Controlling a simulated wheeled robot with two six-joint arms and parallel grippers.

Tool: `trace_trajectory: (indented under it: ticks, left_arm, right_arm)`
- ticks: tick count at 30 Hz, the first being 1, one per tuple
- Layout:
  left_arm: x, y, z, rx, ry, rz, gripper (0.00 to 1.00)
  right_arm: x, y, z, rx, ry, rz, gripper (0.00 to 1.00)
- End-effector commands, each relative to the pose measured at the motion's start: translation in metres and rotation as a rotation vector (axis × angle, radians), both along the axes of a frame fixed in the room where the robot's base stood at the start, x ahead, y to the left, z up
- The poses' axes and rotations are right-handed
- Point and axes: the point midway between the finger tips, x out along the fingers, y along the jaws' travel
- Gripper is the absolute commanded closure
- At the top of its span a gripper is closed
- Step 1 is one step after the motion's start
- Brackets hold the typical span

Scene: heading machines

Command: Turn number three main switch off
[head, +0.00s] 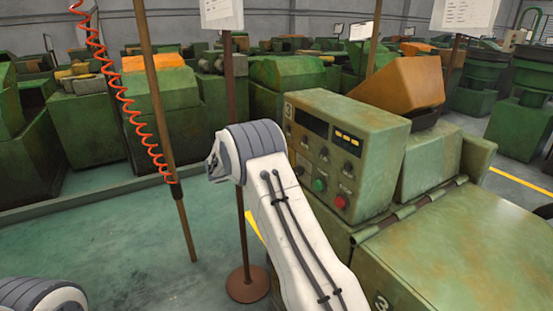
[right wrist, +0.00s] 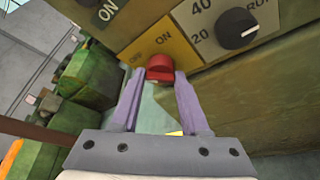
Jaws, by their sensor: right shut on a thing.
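The number three control box (head: 340,145) is green, with a "3" on its left edge, and stands at centre right in the head view. In the right wrist view, a red switch knob (right wrist: 160,68) sits on a yellow plate (right wrist: 155,45) marked "ON". My right gripper (right wrist: 161,76) has its two purple fingers at the knob, one on each side, shut on it. I cannot tell which position the knob points to. In the head view my right arm hides the switch and the gripper. My left gripper is not in view.
The box front has a green button (head: 319,185) and a red button (head: 341,202). A brown post (head: 165,130) with a red coiled cable (head: 128,105) stands to the left.

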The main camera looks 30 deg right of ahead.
Motion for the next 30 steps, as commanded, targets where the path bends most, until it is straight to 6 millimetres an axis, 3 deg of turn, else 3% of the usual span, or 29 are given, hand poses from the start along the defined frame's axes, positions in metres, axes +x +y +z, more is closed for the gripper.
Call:
trace_trajectory:
  ticks: [13,14,16,26,30]
  left_arm:
    - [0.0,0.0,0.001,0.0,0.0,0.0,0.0]
    - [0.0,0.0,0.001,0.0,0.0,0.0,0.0]
    - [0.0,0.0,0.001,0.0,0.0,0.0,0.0]
    - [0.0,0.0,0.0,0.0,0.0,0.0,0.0]
    - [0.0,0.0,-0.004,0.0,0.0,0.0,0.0]
  right_arm:
    - [0.0,0.0,-0.001,0.0,0.015,0.001,1.0]
    - [0.0,0.0,-0.001,0.0,0.015,0.001,0.51]
    - [0.0,0.0,-0.001,0.0,0.014,0.001,0.25]
    - [0.0,0.001,0.0,0.0,0.011,0.001,0.25]
    - [-0.002,0.013,0.002,-0.002,0.011,0.002,0.25]
